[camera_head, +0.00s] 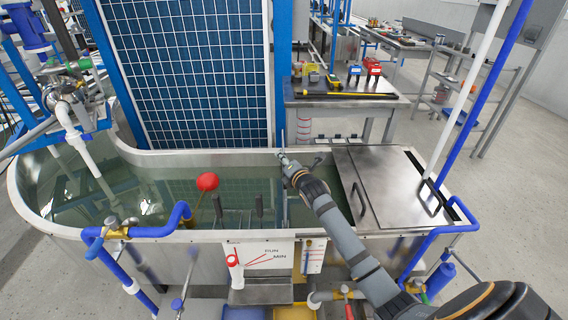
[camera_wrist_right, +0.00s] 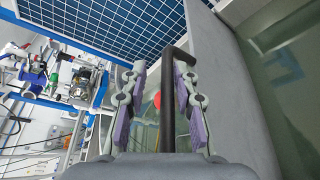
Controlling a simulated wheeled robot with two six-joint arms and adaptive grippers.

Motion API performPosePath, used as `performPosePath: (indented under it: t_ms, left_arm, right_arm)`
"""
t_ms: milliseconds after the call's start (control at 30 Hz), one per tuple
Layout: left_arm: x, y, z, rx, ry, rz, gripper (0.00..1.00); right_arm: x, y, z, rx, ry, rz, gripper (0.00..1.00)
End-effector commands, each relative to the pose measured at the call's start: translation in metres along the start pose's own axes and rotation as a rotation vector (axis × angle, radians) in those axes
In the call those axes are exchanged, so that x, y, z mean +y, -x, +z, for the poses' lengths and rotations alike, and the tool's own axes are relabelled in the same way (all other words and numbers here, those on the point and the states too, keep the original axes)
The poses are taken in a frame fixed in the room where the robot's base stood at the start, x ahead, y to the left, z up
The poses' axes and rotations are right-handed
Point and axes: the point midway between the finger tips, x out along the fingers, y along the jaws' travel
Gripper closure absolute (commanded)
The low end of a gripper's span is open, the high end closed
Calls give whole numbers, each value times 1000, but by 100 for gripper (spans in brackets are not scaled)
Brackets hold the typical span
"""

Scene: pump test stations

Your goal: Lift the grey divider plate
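The grey divider plate (camera_wrist_right: 230,85) fills the middle right of the right wrist view as a broad flat grey face. A black bar handle (camera_wrist_right: 168,95) stands along its near side. My right gripper (camera_wrist_right: 157,72) has its two fingers spread, with the handle between them, closer to the right finger; there is a clear gap on the left. In the head view my right gripper (camera_head: 284,158) is over the tank, left of the metal cover, and hides part of what is below it. My left gripper is not in view.
The water-filled tank (camera_head: 150,160) has a metal rim and a red ball float (camera_head: 207,182). A blue grid panel (camera_head: 190,70) rises behind it. A metal cover (camera_head: 390,185) lies at right. Blue pipes (camera_head: 150,231) run along the front.

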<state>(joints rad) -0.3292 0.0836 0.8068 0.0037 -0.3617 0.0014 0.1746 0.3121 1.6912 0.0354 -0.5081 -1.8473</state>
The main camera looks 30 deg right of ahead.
Motion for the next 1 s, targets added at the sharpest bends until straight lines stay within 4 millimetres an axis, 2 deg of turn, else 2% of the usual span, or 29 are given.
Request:
performPosePath:
  t_ms: [367,467,800,1000]
  left_arm:
    - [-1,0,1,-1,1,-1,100]
    - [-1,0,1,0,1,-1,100]
    - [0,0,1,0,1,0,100]
    - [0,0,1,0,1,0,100]
  right_arm:
    - [-4,3,-2,4,0,-8,64]
    - [-4,17,-2,4,1,-7,64]
    - [-2,96,-2,5,6,-6,64]
    - [-1,117,-2,3,2,-5,64]
